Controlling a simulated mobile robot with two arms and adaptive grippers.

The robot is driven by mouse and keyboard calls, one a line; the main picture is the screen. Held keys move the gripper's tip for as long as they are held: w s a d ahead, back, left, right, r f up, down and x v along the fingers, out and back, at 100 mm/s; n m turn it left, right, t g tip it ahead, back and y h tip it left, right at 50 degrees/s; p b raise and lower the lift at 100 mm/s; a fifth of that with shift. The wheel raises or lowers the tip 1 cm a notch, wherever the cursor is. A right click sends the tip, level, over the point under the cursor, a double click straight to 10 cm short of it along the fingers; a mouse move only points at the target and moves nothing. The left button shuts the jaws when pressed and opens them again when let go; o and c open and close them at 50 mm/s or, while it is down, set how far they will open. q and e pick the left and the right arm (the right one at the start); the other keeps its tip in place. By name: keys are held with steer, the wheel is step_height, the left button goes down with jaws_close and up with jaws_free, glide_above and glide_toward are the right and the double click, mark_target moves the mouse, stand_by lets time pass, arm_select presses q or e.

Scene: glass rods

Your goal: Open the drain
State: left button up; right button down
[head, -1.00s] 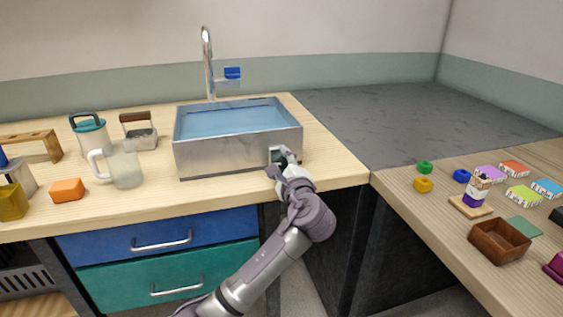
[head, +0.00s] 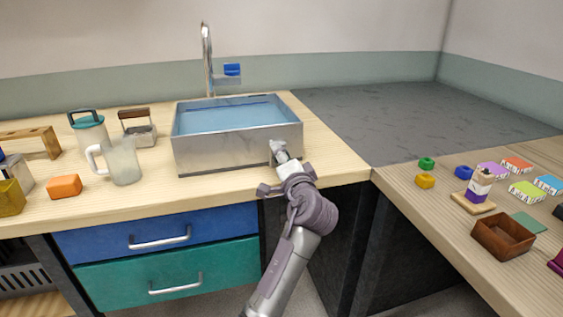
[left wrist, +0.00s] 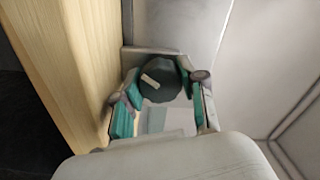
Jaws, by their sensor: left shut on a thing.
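The metal sink (head: 236,150) stands on the wooden counter and holds blue water (head: 225,116). A dark green round knob (left wrist: 158,80) with a pale mark sits on a small plate on the sink's front face, near its right end. My left gripper (head: 280,152) is at this front face. In the left wrist view, its teal-padded fingers (left wrist: 156,97) stand on either side of the knob and are shut on it. In the head view the gripper hides the knob. The drain opening is not visible. My right gripper is not in view.
A tap (head: 207,60) rises behind the sink. A glass pitcher (head: 122,163), an orange block (head: 64,187) and a lidded jug (head: 89,133) stand to the left. Drawers (head: 160,237) lie below. The right table (head: 440,215) holds blocks and a brown box (head: 502,237).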

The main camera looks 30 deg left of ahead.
arm_select(q)
steer(key=n+b, duration=0.1)
steer(key=n, duration=0.1)
steer(key=n+b, duration=0.1)
steer(key=n, duration=0.1)
steer(key=n+b, duration=0.1)
steer(key=n, duration=0.1)
steer(key=shift+f, duration=0.25)
steer(key=shift+n, duration=0.4)
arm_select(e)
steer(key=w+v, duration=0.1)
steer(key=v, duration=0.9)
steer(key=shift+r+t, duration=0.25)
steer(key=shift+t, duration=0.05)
arm_select(q)
steer(key=shift+r, duration=0.1)
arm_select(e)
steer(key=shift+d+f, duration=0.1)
arm_select(q)
steer(key=o, duration=0.9)
step_height(320, 180, up, 10)
steer(key=shift+r, duration=0.1)
steer(key=shift+d, duration=0.1)
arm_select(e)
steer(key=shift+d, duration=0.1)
